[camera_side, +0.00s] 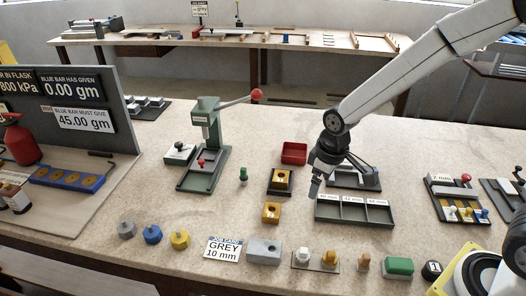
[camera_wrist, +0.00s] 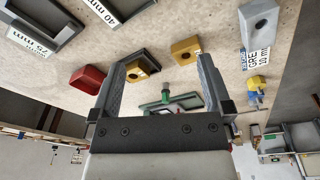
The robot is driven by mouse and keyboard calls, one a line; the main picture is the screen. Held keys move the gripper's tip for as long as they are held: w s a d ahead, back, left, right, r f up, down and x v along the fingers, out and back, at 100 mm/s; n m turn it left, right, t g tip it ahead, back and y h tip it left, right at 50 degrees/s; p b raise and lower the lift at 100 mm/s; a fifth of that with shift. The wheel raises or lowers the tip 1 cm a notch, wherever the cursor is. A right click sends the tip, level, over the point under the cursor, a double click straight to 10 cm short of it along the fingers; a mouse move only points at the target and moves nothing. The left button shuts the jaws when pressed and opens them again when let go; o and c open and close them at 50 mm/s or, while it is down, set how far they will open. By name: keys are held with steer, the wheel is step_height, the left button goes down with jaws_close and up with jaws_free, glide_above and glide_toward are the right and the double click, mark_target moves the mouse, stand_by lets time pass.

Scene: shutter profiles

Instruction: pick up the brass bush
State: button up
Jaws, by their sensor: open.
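A small brass-coloured piece (camera_side: 363,262) stands near the table's front edge in the side view, between a plate and a green block; another brass-coloured piece (camera_side: 329,257) is on that plate. I cannot tell for certain which is the brass bush. Neither shows clearly in the wrist view. My gripper (camera_wrist: 162,66) is open and empty, with its two fingers wide apart. In the side view my gripper (camera_side: 336,180) hangs above the compartment tray, behind and above these pieces.
A dark tray with compartments (camera_side: 354,223) lies below my gripper. Yellow blocks with holes (camera_side: 281,178) (camera_side: 270,213), a red bin (camera_side: 294,152) and a green press (camera_side: 207,150) stand to the left. A grey block (camera_side: 264,251) and job card (camera_side: 223,249) lie in front.

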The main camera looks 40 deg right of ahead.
mark_target(272, 204)
steer(key=w+a+f+n+g, duration=0.1)
steer(key=w+a+f+n, duration=0.4)
steer(key=w+a, duration=0.35)
steer(key=shift+d+f, duration=0.25)
steer(key=shift+f, duration=1.6)
steer(key=shift+d+f, duration=0.2)
steer(key=shift+f, duration=1.65)
steer(key=c, duration=1.2)
steer(key=shift+r, duration=0.15)
steer(key=shift+r, duration=0.7)
steer(key=shift+s+d+r, duration=0.45)
steer(key=shift+s+r, duration=1.45)
steer(key=shift+s, duration=0.4)
steer(key=shift+s+d+r, duration=0.5)
steer(key=shift+s+r, duration=1.4)
steer(key=shift+s, duration=0.35)
steer(key=shift+s+d+r, duration=0.45)
steer(key=shift+s+r, duration=1.45)
steer(key=shift+s, duration=0.4)
